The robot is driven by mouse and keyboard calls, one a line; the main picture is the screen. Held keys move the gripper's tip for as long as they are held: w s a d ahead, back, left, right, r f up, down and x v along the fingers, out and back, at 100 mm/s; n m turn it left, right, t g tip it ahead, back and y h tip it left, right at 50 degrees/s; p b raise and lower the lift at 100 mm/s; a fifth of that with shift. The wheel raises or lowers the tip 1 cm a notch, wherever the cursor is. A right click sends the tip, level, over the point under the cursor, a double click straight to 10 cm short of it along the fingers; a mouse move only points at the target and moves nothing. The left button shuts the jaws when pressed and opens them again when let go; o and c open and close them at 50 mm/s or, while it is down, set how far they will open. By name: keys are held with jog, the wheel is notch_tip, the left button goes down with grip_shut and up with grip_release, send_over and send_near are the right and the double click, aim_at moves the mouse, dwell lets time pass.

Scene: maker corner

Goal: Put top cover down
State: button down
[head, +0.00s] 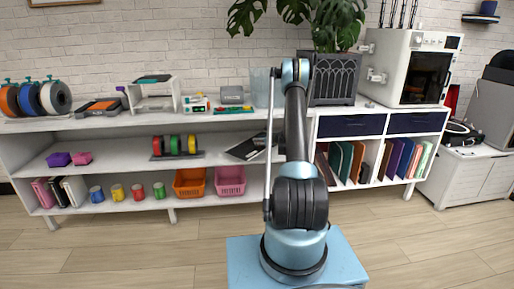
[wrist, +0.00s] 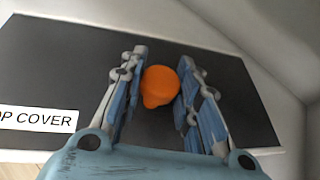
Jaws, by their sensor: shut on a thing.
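The top cover (wrist: 60,70) is a flat dark panel with a white label reading "OP COVER" at its left in the wrist view. An orange knob (wrist: 160,86) stands up from its middle. My gripper (wrist: 162,72) has its two fingers on either side of the knob and is shut on it. In the head view a dark flat piece with a pale patch (head: 246,148) shows tilted beside my arm at the middle shelf; it looks like the same cover, partly hidden. My gripper is hidden behind my arm there. I cannot tell whether the cover touches the shelf.
A white shelf unit (head: 110,124) holds spools, small tools and bins. An orange basket (head: 189,183) and a pink basket (head: 230,181) sit on the lower shelf. Books (head: 345,160) fill the right compartments. A pale wall closely borders the cover at right in the wrist view.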

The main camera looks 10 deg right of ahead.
notch_tip(320, 180, down, 3)
jog(key=shift+f, duration=0.25)
jog(key=c, duration=1.2)
grip_release()
jog(key=shift+a, duration=0.1)
